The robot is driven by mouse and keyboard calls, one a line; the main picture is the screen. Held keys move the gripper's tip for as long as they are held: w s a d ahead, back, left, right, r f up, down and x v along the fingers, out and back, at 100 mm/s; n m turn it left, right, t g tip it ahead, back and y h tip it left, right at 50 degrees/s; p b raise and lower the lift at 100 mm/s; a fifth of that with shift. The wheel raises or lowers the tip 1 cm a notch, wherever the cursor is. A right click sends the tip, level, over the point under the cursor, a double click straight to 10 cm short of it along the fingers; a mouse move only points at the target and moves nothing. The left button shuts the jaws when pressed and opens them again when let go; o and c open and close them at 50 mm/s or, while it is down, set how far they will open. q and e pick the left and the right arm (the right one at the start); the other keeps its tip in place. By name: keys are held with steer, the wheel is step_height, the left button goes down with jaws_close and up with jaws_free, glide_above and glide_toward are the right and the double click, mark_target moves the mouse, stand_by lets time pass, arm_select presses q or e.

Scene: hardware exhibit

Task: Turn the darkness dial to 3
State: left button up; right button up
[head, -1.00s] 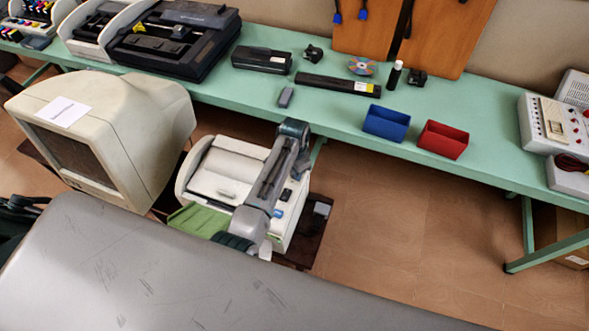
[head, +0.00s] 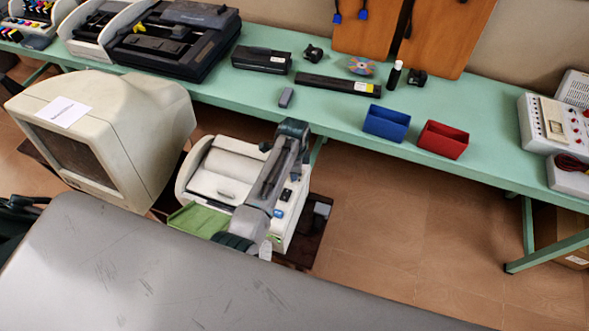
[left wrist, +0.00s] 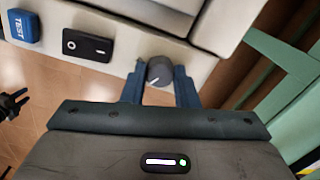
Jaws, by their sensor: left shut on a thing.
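The darkness dial (left wrist: 159,72) is a small dark grey round knob on the pale front panel of a machine in the left wrist view. A thin light mark on it points toward the lower left of that view. My left gripper (left wrist: 158,84) has one blue finger on each side of the dial and is shut on it. In the head view the cream machine (head: 222,170) stands below the bench, with my grey arm across its right side. The dial and the fingertips cannot be made out there. I cannot read any dial numbers.
Beside the dial are a black rocker switch (left wrist: 88,46) and a blue TEST button (left wrist: 22,26). A large beige monitor (head: 110,120) stands left of the machine. The green bench (head: 330,112) runs behind, holding blue (head: 386,124) and red (head: 443,140) bins. Floor is open to the right.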

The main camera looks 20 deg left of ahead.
stand_by(0.4)
arm_select(q)
steer(key=o, duration=1)
steer(key=shift+r, duration=0.1)
steer(key=shift+r+b, duration=1.5)
steer(key=shift+r, duration=3.85)
